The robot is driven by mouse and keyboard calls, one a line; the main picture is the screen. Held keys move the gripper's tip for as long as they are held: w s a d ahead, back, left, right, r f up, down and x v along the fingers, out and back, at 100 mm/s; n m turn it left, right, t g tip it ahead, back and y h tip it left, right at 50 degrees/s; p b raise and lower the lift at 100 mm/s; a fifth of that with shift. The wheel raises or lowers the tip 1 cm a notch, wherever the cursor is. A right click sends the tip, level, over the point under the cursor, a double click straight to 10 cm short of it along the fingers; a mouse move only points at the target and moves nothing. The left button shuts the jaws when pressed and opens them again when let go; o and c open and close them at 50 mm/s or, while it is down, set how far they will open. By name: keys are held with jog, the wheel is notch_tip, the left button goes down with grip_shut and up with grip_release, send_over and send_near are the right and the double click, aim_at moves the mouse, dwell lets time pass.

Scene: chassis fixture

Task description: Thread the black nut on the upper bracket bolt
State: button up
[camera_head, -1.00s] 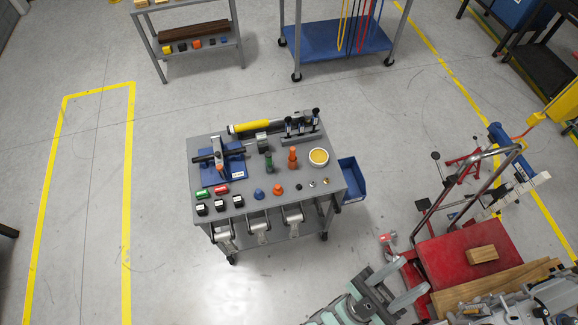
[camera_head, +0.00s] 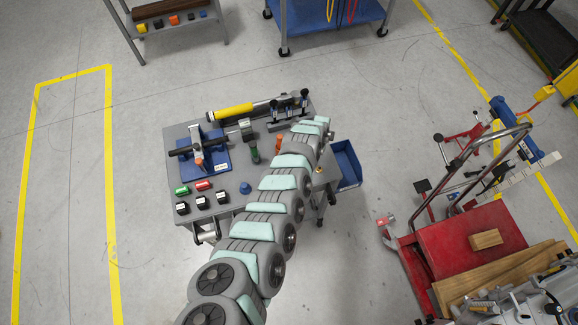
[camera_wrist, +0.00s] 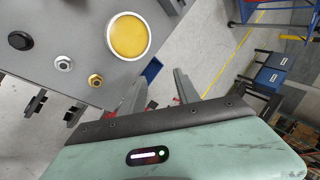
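The black nut (camera_wrist: 20,41) lies on the grey cart top at the left of the wrist view. A silver nut (camera_wrist: 64,63) and a brass nut (camera_wrist: 95,80) lie beside it in a row. My gripper (camera_wrist: 158,87) shows two fingers apart with nothing between them. It is to the right of the nuts, over the cart's edge in this view. In the head view my arm reaches over the right part of the cart (camera_head: 180,133) and hides the nuts and my fingertips. I cannot pick out the upper bracket bolt.
A blue fixture (camera_head: 215,158), a yellow-ended cylinder (camera_head: 232,111), a green piece (camera_head: 255,154) and a blue cone (camera_head: 245,188) stand on the cart. A blue bin (camera_head: 347,166) hangs at its right side.

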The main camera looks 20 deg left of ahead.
jog(key=s+a+f+m+g+b, duration=0.1)
jog(key=s+a+m+g, duration=0.25)
jog(key=s, duration=0.45)
jog(key=s+a+f+m+g, duration=0.1)
jog(key=s+a+m+g, duration=0.2)
jog(key=s, duration=0.4)
jog(key=shift+n+y, duration=0.3)
jog(key=shift+n, duration=0.05)
jog(key=f+b, duration=0.3)
jog(key=f, duration=0.1)
jog(key=f+b, duration=0.2)
jog(key=shift+s+a+b, duration=0.1)
jog(key=shift+a+b, duration=0.2)
jog(key=shift+r, duration=0.1)
jog(key=shift+a+r, duration=0.1)
jog(key=shift+a, duration=0.05)
jog(key=shift+f+b, duration=1.5)
jog(key=shift+f, duration=0.45)
jog(key=shift+r, duration=0.15)
jog(key=shift+r+p, duration=0.2)
jog(key=shift+p, duration=0.1)
